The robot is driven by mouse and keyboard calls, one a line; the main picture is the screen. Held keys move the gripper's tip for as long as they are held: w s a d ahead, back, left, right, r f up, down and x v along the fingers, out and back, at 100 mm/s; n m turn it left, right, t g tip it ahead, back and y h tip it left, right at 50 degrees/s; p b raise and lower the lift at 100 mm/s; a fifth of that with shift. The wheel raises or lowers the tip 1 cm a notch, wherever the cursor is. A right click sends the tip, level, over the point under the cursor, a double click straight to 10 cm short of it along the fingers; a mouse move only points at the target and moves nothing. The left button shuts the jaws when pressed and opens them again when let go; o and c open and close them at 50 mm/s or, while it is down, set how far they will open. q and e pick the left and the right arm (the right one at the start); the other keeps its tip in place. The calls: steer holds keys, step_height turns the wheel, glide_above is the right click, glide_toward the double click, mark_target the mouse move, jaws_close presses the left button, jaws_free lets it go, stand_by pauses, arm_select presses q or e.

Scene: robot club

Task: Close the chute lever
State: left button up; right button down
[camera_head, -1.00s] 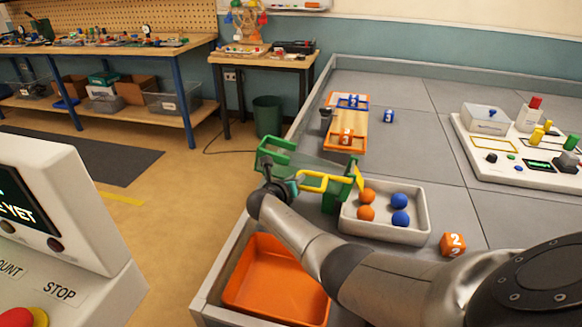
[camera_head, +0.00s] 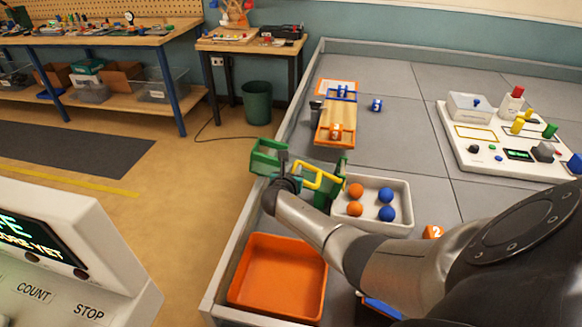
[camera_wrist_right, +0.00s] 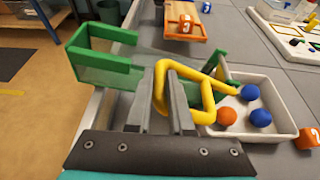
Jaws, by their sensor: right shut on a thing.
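The green chute (camera_head: 268,157), with clear side walls, sits at the near-left edge of the grey table; it also shows in the wrist view (camera_wrist_right: 88,58). Its yellow lever (camera_head: 318,174) is a bent bar across the chute beside the white tray. In the wrist view the lever (camera_wrist_right: 208,98) runs from between my fingers toward the tray. My right gripper (camera_wrist_right: 158,95) is shut on the lever; in the head view the right gripper (camera_head: 286,172) is partly hidden by its own wrist. My left gripper is in neither view.
A white tray (camera_head: 372,226) holds two orange and two blue balls right of the chute. An orange bin (camera_head: 277,278) lies below my right forearm. An orange numbered cube (camera_head: 433,232) is near the tray. A wooden ramp (camera_head: 335,122) and white control board (camera_head: 462,160) stand farther back.

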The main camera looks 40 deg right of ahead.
step_height(320, 180, up, 5)
steer(key=s+d+m+t+p, duration=0.1)
steer(key=s+d+m+p, duration=0.1)
steer(key=p, duration=0.3)
steer(key=shift+s+d+y+p, duration=0.25)
steer(key=shift+s+y+p, duration=0.1)
steer(key=shift+s+y, duration=0.1)
steer(key=c, duration=0.8)
jaws_free()
steer(key=shift+a, duration=0.1)
steer(key=p+v, duration=0.5)
steer(key=v, duration=1)
steer(key=shift+s+f, duration=0.15)
steer(key=shift+s, duration=0.05)
